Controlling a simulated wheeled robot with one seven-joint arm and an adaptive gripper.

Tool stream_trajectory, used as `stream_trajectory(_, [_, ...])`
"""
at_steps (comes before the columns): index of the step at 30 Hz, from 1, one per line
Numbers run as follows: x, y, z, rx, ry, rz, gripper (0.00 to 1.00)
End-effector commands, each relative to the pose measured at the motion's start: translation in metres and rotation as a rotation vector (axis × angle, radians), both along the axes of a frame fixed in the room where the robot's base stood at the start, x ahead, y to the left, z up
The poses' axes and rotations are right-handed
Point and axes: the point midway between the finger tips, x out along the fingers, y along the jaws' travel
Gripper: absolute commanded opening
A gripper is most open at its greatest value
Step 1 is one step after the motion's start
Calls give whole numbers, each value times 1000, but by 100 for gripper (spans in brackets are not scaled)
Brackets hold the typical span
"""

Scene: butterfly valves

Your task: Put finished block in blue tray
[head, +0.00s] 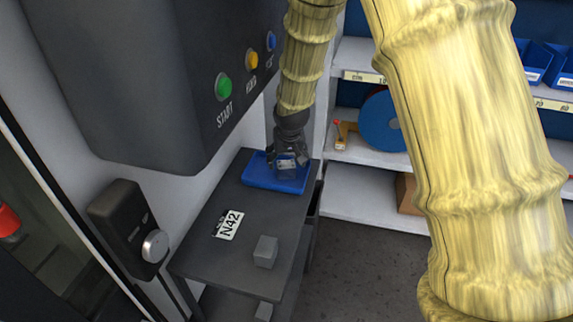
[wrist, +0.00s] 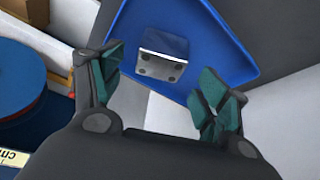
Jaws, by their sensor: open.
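The blue tray (head: 262,178) sits at the far end of the dark side table, below the control box. A metal block with small holes (wrist: 160,62) lies in the blue tray (wrist: 215,40) in the wrist view; it also shows in the head view (head: 287,163), partly behind my fingers. My gripper (head: 286,156) is over the tray. In the wrist view its fingers (wrist: 165,95) are spread apart with nothing between the pads, and the block is apart from them. A plain grey block (head: 265,251) sits on the near part of the table.
The table (head: 205,262) carries an N42 label (head: 228,225). A dark control box with green START button (head: 223,87) overhangs its left side. Shelves (head: 375,190) with a blue spool (head: 382,122) and blue bins stand behind to the right.

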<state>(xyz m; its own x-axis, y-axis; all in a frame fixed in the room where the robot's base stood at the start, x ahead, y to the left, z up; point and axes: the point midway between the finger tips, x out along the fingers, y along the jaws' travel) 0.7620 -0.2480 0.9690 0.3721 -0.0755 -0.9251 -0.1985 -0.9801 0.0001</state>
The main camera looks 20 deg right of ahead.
Motion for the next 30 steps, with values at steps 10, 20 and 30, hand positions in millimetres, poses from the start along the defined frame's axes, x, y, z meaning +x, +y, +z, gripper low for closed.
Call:
stream_trajectory(10, [-16, 3, 42, 0, -3, 0, 75])
stream_trajectory(20, [-28, 6, 69, 0, -1, -1, 75])
stream_trajectory(30, [-30, 6, 74, 0, 0, 0, 75])
